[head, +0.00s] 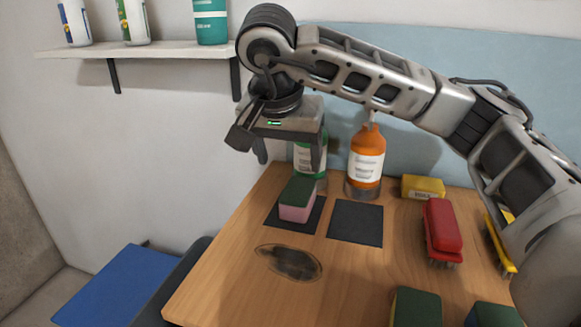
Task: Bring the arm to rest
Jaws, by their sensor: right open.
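My right arm comes in from the right and reaches across above the back of the wooden table (225,290). My right gripper (281,148) hangs at the arm's end, up near the table's back left, with its fingers apart and nothing between them. It is in front of a green bottle (305,165) and hides part of it. Below the gripper, a pink sponge with a green top (296,212) sits on a black square (312,222), apart from the fingers. My left gripper is not in view.
An orange bottle (367,150), a yellow box (423,187) and a red brush (441,228) stand along the back and right. A second black square (356,223) is bare. A dark stain (289,262) marks the table. A wall shelf (150,48) holds several containers.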

